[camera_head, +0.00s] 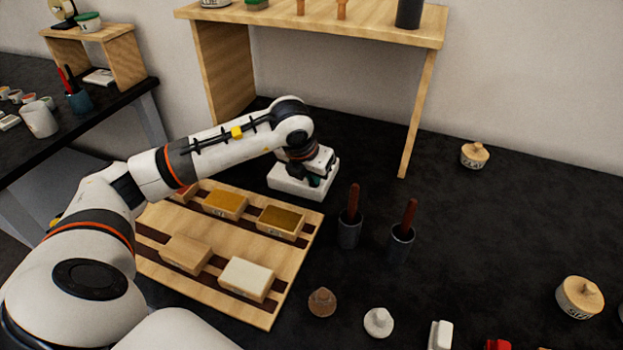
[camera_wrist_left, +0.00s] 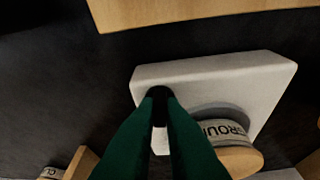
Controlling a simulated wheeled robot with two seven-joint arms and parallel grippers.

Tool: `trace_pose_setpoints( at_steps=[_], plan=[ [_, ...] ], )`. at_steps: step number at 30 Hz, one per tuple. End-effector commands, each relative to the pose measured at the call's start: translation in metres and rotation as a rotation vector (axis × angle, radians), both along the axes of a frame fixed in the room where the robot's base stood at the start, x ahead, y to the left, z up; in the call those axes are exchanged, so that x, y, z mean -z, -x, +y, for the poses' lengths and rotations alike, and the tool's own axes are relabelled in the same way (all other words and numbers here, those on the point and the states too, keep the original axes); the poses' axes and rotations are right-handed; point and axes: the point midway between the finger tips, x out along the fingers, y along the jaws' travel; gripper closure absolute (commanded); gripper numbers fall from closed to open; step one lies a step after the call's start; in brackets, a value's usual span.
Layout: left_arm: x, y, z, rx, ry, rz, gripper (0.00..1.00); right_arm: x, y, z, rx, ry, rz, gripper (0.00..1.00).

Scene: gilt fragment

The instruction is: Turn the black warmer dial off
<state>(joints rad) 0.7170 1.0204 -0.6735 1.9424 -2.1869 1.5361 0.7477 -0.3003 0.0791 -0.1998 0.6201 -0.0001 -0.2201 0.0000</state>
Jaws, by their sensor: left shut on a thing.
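The white warmer (camera_head: 290,184) is a low block on the dark table under the wooden shelf. In the left wrist view the warmer (camera_wrist_left: 200,78) fills the middle, with the black dial (camera_wrist_left: 159,93) on its near side. My left gripper (camera_head: 314,181) reaches the warmer from above. In the wrist view its two green fingers (camera_wrist_left: 161,118) are closed together on the black dial, hiding much of it. A pot with a wooden lid and a label (camera_wrist_left: 226,135) sits on the warmer beside the fingers. I do not see my right gripper.
A slatted wooden rack (camera_head: 262,312) with several small boxes lies in front of the warmer. Two dark cups with brown-handled tools (camera_head: 349,232) (camera_head: 401,245) stand to the right. The shelf leg (camera_head: 418,115) rises behind.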

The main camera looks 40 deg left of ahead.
Motion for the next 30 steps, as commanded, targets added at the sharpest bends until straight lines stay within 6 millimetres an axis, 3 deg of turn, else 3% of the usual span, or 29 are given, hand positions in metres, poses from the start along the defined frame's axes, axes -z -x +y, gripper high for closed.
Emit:
trace_pose_setpoints(
  at_steps=[10, 26, 27, 28, 30],
  plan=[
    [-0.0011, -0.0012, -0.0009, -0.138, 0.001, -0.004, 1.0, 0.0103, -0.0001, -0.0002, 0.0, 0.0, 0.0, 0.15],
    [-0.002, -0.0013, -0.0007, -0.163, 0.001, -0.004, 1.0, 0.011, 0.0, -0.0007, -0.001, 0.001, 0.0, 0.15],
    [-0.002, -0.0013, -0.0007, -0.163, 0.001, -0.004, 0.88, 0.011, -0.0001, -0.0008, -0.001, 0.001, 0.0, 0.15],
    [-0.002, -0.0013, -0.0007, -0.163, 0.001, -0.004, 0.83, 0.011, -0.0001, -0.0008, -0.001, 0.001, 0.0, 0.15],
    [-0.0018, -0.0012, -0.0008, -0.162, 0.001, -0.003, 0.82, 0.011, -0.0001, -0.0008, -0.001, 0.001, 0.0, 0.15]
  ],
)
